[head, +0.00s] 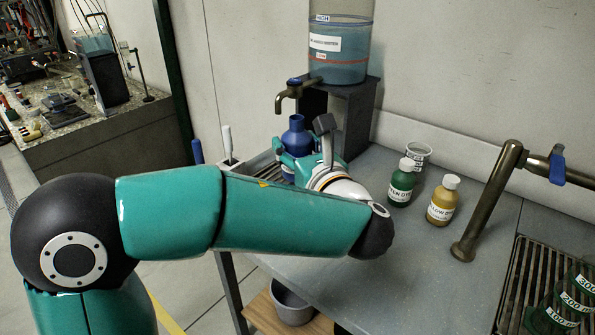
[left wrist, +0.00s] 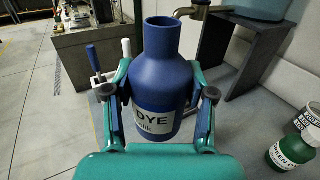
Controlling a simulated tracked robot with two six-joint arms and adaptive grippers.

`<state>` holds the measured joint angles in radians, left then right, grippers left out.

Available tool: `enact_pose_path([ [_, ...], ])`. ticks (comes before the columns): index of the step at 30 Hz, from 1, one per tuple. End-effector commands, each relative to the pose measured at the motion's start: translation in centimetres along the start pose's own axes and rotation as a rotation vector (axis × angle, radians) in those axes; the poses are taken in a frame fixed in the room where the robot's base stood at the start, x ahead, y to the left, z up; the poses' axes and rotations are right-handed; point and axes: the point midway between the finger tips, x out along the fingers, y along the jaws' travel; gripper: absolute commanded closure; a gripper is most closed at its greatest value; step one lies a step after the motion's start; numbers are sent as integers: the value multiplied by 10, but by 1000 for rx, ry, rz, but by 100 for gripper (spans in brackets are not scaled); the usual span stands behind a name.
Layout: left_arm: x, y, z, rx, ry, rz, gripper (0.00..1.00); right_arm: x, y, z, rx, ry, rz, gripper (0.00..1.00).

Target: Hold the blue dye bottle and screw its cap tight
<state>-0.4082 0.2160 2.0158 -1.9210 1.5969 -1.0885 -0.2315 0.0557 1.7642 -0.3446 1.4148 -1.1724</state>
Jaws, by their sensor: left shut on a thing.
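The blue dye bottle (head: 296,138) is upright below the brass tap on the tank stand, at the left end of the bench. In the left wrist view the bottle (left wrist: 163,75) stands between the fingers, its label partly hidden. Its neck looks bare and open at the top, and I see no cap on it. My left gripper (left wrist: 158,96) is shut on the bottle's body from both sides; in the head view the gripper (head: 293,162) is partly hidden by its own wrist. I cannot tell whether the bottle's base touches the surface. My right gripper is not in view.
A water tank (head: 341,45) stands behind. A bent brass pipe (head: 488,200) rises at right beside a drain grate (head: 530,270).

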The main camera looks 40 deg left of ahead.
Motion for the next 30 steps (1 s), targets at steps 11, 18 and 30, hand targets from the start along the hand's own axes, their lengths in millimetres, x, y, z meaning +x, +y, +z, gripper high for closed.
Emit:
enact_pose_path([
  [11,0,0,36,-1,-1,0,86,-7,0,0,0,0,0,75],
  [18,0,0,36,-1,-1,0,86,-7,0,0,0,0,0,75],
  [30,0,0,36,-1,-1,0,100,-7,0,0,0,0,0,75],
])
